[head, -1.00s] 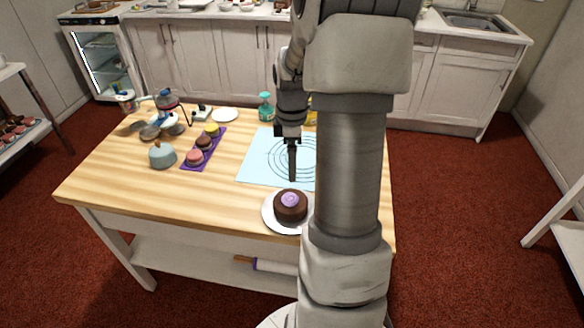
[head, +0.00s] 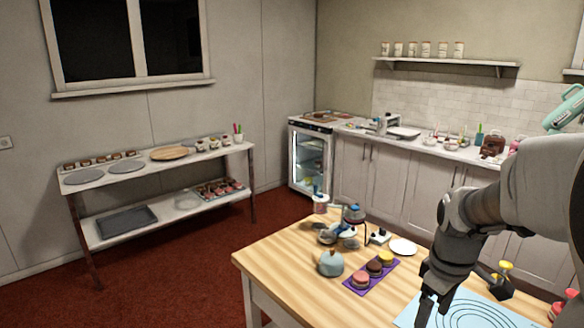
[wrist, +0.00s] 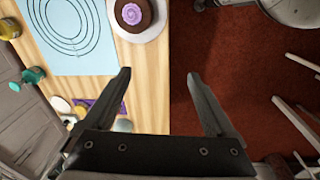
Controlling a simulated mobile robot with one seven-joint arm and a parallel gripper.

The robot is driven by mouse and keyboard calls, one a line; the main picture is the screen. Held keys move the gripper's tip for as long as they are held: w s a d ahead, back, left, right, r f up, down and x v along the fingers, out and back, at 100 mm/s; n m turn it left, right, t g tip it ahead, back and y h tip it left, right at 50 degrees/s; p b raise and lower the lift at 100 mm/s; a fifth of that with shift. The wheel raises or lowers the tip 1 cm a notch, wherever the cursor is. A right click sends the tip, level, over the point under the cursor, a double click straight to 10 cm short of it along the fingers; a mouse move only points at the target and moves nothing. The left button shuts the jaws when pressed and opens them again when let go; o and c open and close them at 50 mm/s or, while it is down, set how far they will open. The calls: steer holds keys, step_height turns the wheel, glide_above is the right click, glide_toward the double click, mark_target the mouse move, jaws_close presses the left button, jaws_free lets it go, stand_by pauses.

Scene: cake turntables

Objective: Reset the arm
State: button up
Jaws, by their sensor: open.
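My gripper (head: 432,312) is at the lower right of the head view, pointing down, in front of the left part of the light blue mat (head: 482,316). Its fingers are low in the picture and partly overlap there. In the wrist view my gripper (wrist: 157,77) has its two fingers wide apart with nothing between them. The table's edge and red floor lie behind that gap. My grey arm comes in from the right of the head view. How high the gripper is above the table, I cannot tell.
A wooden table (head: 300,268) bears a purple tray (head: 366,285) of small cakes, a pale blue teapot-like dome (head: 331,263) and a white plate (head: 403,247). A chocolate cake (wrist: 133,14) shows in the wrist view. A shelf table (head: 160,172) stands at left; red floor lies between.

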steer(key=s+a+r+m+t, duration=0.4)
steer(key=s+a+r+m, duration=0.2)
steer(key=s+a+r, duration=0.3)
steer(key=shift+s+a+t+y, duration=0.3)
steer(key=shift+s+a, duration=1.5)
steer(key=shift+a, duration=0.25)
